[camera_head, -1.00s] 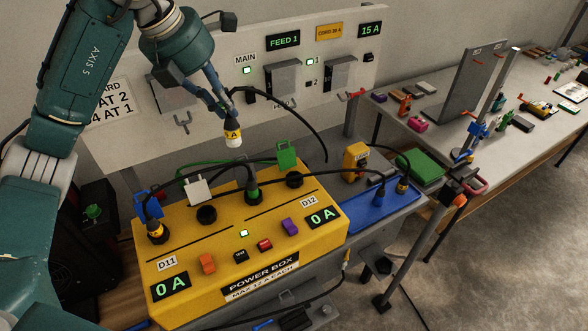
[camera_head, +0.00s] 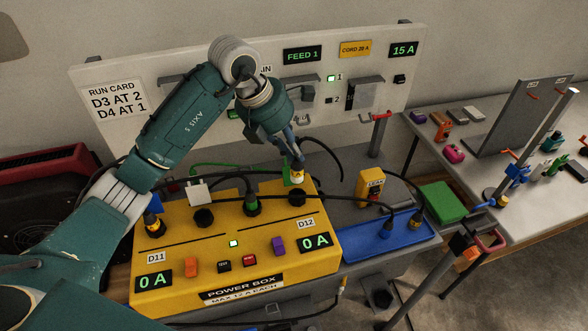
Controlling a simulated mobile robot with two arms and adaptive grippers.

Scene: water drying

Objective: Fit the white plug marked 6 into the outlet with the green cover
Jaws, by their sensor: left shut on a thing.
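The plug hangs over the back right of the yellow power box (camera_head: 180,267). Just below it is a round black outlet (camera_head: 297,196). The green cover (camera_head: 285,177) behind that outlet is mostly hidden by the plug and gripper. I cannot tell whether the plug's end touches the outlet or is slightly above it. My right gripper is not in view.
Plugs fill the left outlet (camera_head: 154,225) and a middle outlet (camera_head: 251,205). An empty outlet (camera_head: 205,217) stands below a white cover (camera_head: 198,192). Black cords arch over the box. A blue tray (camera_head: 360,247) with plugs and a yellow unit (camera_head: 370,185) are at right.

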